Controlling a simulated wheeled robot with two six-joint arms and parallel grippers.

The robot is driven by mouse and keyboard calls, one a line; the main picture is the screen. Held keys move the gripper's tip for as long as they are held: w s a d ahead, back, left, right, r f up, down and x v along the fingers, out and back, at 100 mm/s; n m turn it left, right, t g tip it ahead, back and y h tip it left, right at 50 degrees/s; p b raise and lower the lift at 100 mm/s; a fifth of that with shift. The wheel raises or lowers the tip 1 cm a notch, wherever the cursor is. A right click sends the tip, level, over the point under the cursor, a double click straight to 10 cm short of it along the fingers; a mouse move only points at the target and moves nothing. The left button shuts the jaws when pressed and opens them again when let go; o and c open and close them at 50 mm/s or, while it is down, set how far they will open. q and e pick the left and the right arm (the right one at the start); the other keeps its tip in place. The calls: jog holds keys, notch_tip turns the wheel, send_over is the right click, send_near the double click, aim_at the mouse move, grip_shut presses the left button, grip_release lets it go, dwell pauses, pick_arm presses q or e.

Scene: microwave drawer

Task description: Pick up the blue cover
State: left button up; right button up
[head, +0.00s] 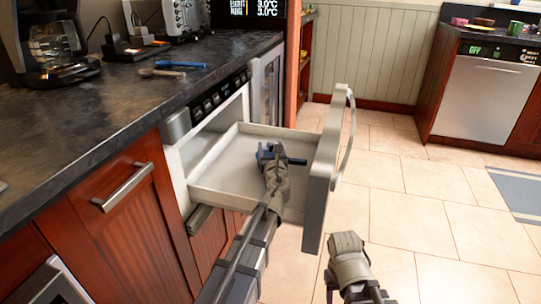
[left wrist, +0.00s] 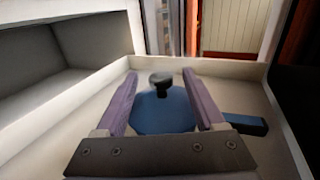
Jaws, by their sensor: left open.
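The blue cover (left wrist: 165,117) is a flat, many-sided blue lid with a dark round knob on top. It sits inside the open drawer, with a blue handle-like part (left wrist: 247,125) sticking out to the right. In the head view, only bits of blue (head: 264,155) show around my gripper. My left gripper (left wrist: 163,98) is open over the cover, one purple-looking finger on each side of the knob. I cannot tell whether the fingers touch the cover. My right arm shows at the bottom of the head view, but its fingers are not visible.
The pale drawer (head: 215,160) is pulled out, its tall front panel (head: 322,170) and curved handle on the right. A dark countertop (head: 110,110) runs along the left, with a coffee maker (head: 55,48) and a blue-handled tool (head: 180,64).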

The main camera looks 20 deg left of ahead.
pick_arm(q)
jog(key=shift+x, duration=0.75)
grip_shut()
